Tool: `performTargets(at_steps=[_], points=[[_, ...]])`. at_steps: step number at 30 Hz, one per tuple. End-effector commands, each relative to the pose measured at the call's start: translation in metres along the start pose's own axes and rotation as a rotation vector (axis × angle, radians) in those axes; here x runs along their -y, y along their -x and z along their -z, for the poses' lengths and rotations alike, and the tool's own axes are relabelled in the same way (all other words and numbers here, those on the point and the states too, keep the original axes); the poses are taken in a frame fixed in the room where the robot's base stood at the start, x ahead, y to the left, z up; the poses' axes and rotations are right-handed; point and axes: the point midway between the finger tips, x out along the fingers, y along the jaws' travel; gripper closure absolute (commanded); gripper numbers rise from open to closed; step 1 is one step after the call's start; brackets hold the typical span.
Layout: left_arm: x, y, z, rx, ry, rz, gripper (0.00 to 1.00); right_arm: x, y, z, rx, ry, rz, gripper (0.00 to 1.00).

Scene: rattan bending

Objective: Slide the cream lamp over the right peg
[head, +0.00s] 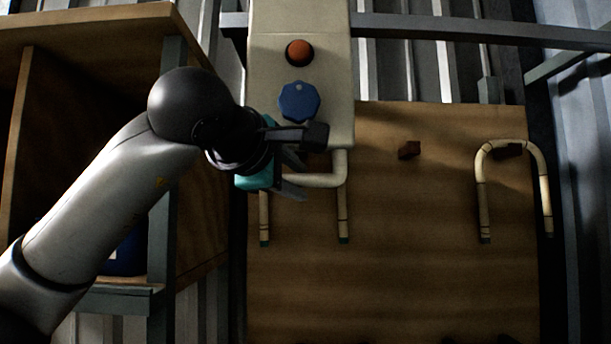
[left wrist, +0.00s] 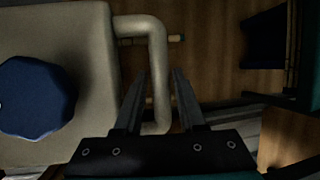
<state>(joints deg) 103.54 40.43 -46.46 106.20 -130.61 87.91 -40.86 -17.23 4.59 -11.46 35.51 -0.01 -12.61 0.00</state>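A cream housing (head: 325,60) with a red button (head: 299,53), a blue knob (head: 299,101) and a cream U-shaped handle (head: 341,168) is the only lamp-like cream thing. It overlaps the top left of the wooden board (head: 420,270). My left gripper (head: 305,165) is at the handle, partly hiding it. In the left wrist view its two fingers stand apart, with the handle (left wrist: 161,80) between them; contact does not show. The right peg (head: 508,150) is a brown block inside the bend of a U-shaped cane (head: 483,195). My right gripper is not in view.
Two cane ends (head: 343,225) hang below the housing. A wooden shelf (head: 90,30) stands at the left. The board's lower middle is clear.

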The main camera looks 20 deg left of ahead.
Motion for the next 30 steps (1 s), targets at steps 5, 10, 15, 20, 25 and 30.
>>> performTargets(at_steps=[5,10,15,20,25,30], points=[[-0.002,-0.027,0.000,0.000,-0.001,0.001,0.60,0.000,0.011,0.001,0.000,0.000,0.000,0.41],[-0.001,-0.038,0.000,0.001,-0.001,-0.001,0.60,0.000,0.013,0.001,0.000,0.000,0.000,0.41],[0.000,-0.040,0.000,0.000,-0.001,-0.002,0.60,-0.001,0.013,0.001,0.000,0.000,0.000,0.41],[0.000,-0.040,0.000,0.000,-0.001,-0.001,0.65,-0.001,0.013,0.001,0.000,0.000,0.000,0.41],[0.000,-0.039,0.000,0.000,-0.001,-0.001,0.84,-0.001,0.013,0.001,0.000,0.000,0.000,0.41],[0.000,-0.039,0.000,0.000,-0.001,-0.001,1.00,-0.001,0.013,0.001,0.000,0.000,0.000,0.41]])
